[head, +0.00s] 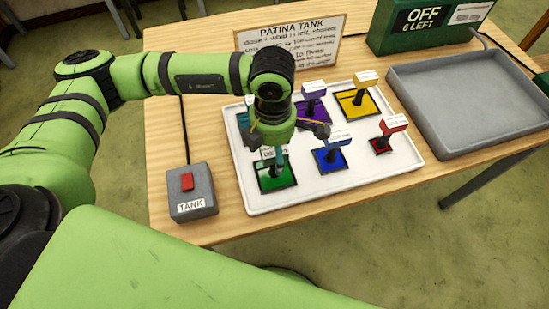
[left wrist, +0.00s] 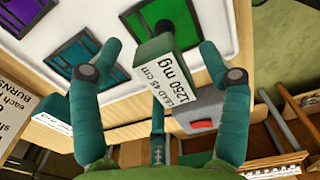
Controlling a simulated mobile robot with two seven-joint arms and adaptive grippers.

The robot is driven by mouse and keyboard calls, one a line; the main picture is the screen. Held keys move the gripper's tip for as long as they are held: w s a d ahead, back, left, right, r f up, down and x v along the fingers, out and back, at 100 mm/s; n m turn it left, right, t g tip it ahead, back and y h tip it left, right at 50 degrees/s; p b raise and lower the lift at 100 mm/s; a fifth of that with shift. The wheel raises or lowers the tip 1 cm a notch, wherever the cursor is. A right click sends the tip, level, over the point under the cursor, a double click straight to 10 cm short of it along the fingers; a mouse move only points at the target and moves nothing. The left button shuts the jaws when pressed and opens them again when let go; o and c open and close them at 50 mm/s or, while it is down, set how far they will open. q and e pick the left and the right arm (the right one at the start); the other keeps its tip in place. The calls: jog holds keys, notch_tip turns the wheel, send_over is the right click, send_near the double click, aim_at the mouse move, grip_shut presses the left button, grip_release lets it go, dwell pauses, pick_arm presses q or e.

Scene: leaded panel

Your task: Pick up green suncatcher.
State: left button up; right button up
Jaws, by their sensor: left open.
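The green suncatcher (head: 275,179) lies on the white tray at its front left corner. It is a green panel with an upright post and a white-labelled block on top. My left gripper (head: 287,140) is above it, pointing down and partly hiding the block. In the left wrist view, the green block (left wrist: 153,52), with a label reading lead 45 cm, 1250 mg, stands between the two spread fingers of the left gripper (left wrist: 160,52). Gaps show on both sides of the block, and the fingers are open. My right gripper is in neither view.
The white tray (head: 400,172) also holds blue (head: 332,160), red (head: 380,146), yellow (head: 350,107), purple (head: 312,112) and partly hidden teal suncatchers close by. A tank switch box (head: 192,201) stands left, a sign (head: 330,42) behind, and an empty grey basin (head: 465,95) right.

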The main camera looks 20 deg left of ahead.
pick_arm(q)
jog(key=shift+f, duration=1)
jog(key=c, duration=1.4)
jog(key=shift+c, duration=0.2)
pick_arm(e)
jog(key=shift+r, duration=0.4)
pick_arm(q)
jog(key=shift+r, duration=0.45)
jog(key=r+b, duration=0.1)
jog(key=d+r+b, duration=0.1)
jog(key=r, duration=0.1)
jog(key=shift+s+r+b, duration=0.1)
jog(key=shift+r+b, duration=0.15)
jog(key=shift+b, duration=0.05)
jog(key=shift+s+d+r+b, duration=0.65)
jog(key=shift+d+r, duration=0.5)
jog(key=shift+d, duration=0.55)
jog(key=shift+s+d+r+b, duration=0.6)
jog(key=shift+d+r, duration=0.5)
jog(key=shift+d, duration=0.6)
jog(key=shift+s+d+r+b, duration=0.65)
jog(key=shift+d+r, duration=0.5)
jog(key=shift+d, duration=0.55)
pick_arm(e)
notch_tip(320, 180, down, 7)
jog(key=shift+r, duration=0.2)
